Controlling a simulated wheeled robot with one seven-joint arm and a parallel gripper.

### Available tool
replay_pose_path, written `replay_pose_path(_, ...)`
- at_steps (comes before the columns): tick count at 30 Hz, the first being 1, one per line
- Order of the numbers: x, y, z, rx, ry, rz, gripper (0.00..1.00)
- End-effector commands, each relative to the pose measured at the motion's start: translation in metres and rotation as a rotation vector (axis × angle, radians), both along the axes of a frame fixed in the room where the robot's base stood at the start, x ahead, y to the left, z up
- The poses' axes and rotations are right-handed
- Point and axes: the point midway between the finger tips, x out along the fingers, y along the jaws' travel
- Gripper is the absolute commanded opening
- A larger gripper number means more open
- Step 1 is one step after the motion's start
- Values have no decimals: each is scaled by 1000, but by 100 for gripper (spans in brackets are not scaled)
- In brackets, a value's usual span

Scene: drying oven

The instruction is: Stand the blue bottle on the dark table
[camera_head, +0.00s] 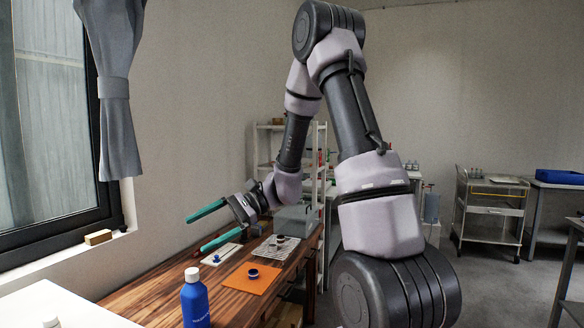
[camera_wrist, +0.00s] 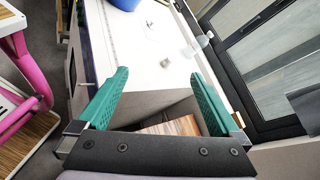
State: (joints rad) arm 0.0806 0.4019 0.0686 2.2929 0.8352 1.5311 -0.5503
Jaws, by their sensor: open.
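The blue bottle (camera_head: 195,306) has a white cap and stands upright at the bottom edge of the head view. Its base is cut off, so what it stands on cannot be seen there. A blue rounded shape (camera_wrist: 126,3), perhaps the bottle, shows at the top edge of the wrist view beside a white surface. My gripper (camera_head: 195,235) is open and empty, its green fingers apart and pointing left, above and behind the bottle. The open fingers also show in the wrist view (camera_wrist: 160,76). A brown wooden table (camera_head: 222,290), perhaps the dark table, runs along the wall.
An orange mat (camera_head: 262,282) with a small dark round item, a wire rack (camera_head: 274,252), a grey box (camera_head: 296,220) and a white tray (camera_head: 221,255) are on the wooden table. A white surface (camera_head: 60,307) lies at front left, below the window. A cart (camera_head: 490,212) stands far right.

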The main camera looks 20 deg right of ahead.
Motion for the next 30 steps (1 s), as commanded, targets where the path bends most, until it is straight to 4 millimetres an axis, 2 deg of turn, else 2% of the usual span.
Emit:
replay_pose_path(1, -12, -5, 16, -59, -60, 36, 100)
replay_pose_path(6, -51, -30, 47, -286, -238, 134, 100)
replay_pose_path(15, -100, -93, 96, -698, -595, 173, 100)
replay_pose_path(21, -122, -135, 132, -939, -837, 119, 100)
replay_pose_path(24, -130, -150, 147, -1022, -925, 87, 100)
replay_pose_path(30, -137, -163, 160, -1095, -1006, 54, 100)
